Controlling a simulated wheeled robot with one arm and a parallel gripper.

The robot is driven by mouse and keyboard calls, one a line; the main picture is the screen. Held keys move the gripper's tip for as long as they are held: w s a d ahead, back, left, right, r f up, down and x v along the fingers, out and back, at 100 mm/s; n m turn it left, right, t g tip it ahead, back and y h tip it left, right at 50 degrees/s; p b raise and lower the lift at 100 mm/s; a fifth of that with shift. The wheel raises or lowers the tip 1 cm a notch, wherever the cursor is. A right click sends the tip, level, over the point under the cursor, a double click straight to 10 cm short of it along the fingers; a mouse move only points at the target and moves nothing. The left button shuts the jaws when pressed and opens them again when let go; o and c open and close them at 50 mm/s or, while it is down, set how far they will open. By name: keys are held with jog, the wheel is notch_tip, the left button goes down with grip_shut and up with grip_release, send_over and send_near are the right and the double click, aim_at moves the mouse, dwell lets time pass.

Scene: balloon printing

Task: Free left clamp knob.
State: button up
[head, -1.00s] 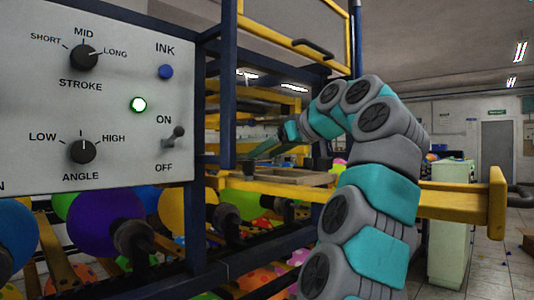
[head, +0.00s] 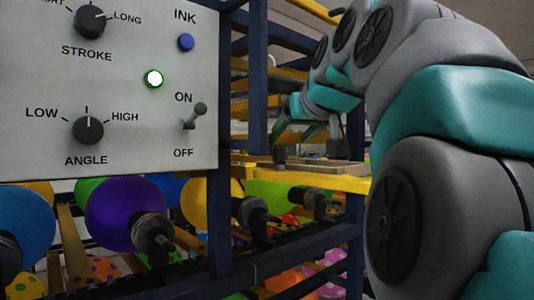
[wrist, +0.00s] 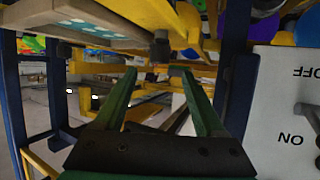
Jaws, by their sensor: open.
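A small dark clamp knob (head: 279,155) stands at the left end of a wooden frame on the yellow ledge. A second dark knob or block (head: 337,148) stands to its right, below my arm. My gripper (head: 293,136) is open above the frame, close to the left knob, with its green fingers pointing down to the left. In the wrist view, which is upside down, my gripper (wrist: 159,72) has its fingers apart with nothing between them. A dark knob (wrist: 160,46) shows just beyond the fingertips, roughly centred between them; I cannot tell whether anything touches.
A grey control panel (head: 130,100) fills the left, with dials, a blue ink button (head: 186,42), a lit green lamp and an ON/OFF switch (head: 195,116). A dark blue post (head: 257,80) stands between panel and gripper. Balloons on holders sit below.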

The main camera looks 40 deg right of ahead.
aim_at(280, 150)
jog(key=shift+p+x, duration=0.4)
jog(key=shift+x, duration=3.45)
jog(key=shift+c, duration=0.2)
grip_shut()
